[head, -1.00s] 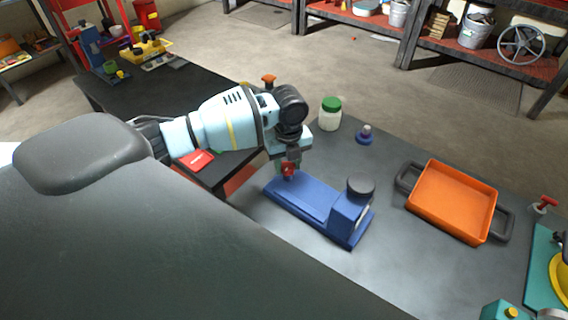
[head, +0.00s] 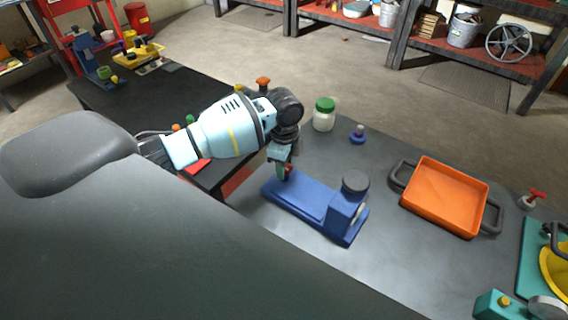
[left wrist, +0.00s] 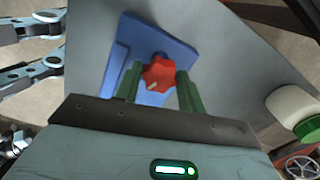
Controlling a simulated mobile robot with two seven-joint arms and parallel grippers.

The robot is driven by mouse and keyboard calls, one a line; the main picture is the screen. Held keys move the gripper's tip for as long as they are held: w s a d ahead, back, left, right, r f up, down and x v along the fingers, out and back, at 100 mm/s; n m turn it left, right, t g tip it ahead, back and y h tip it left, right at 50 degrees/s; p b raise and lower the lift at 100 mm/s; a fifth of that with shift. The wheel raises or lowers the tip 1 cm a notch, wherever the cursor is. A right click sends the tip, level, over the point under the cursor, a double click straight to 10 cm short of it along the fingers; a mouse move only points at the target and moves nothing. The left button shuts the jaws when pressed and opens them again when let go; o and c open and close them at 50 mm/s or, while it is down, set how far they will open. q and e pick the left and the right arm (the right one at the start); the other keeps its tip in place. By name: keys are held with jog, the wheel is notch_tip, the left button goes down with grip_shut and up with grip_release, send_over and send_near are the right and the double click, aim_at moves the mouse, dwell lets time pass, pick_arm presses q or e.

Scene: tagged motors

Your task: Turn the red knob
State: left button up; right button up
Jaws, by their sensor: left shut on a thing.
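The red knob (left wrist: 158,73) is lobed, with a small white mark, and sits at the end of a blue base (left wrist: 178,45) in the left wrist view. In the head view the knob (head: 288,169) is a small red spot, mostly hidden by my left gripper (head: 284,167). The blue base (head: 300,198) lies on the grey table and carries a blue block with a dark round top (head: 355,181). My left gripper is shut on the knob, one green finger on each side of it. I do not make out my right gripper.
An orange tray (head: 446,196) with dark handles lies to the right. A green-lidded jar (head: 323,116) and a small blue piece (head: 358,135) stand behind the base. A red-handled valve (head: 534,197) is at far right. Grey table in front of the base is clear.

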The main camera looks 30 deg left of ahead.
pick_arm(q)
jog(key=o, duration=1)
jog(key=shift+c, duration=0.2)
jog(key=m, duration=0.4)
jog(key=shift+f+b, duration=0.1)
jog(key=shift+b, duration=0.2)
jog(key=m, duration=0.3)
jog(key=shift+m, duration=0.3)
jog(key=m+b, duration=0.1)
jog(key=m, duration=0.4)
jog(key=shift+m, duration=1.2)
pick_arm(e)
jog(key=shift+g, duration=0.6)
jog(key=s+f, duration=0.1)
jog(key=f, duration=0.1)
jog(key=s+f, duration=0.1)
jog(key=s, duration=0.1)
jog(key=shift+f, duration=0.4)
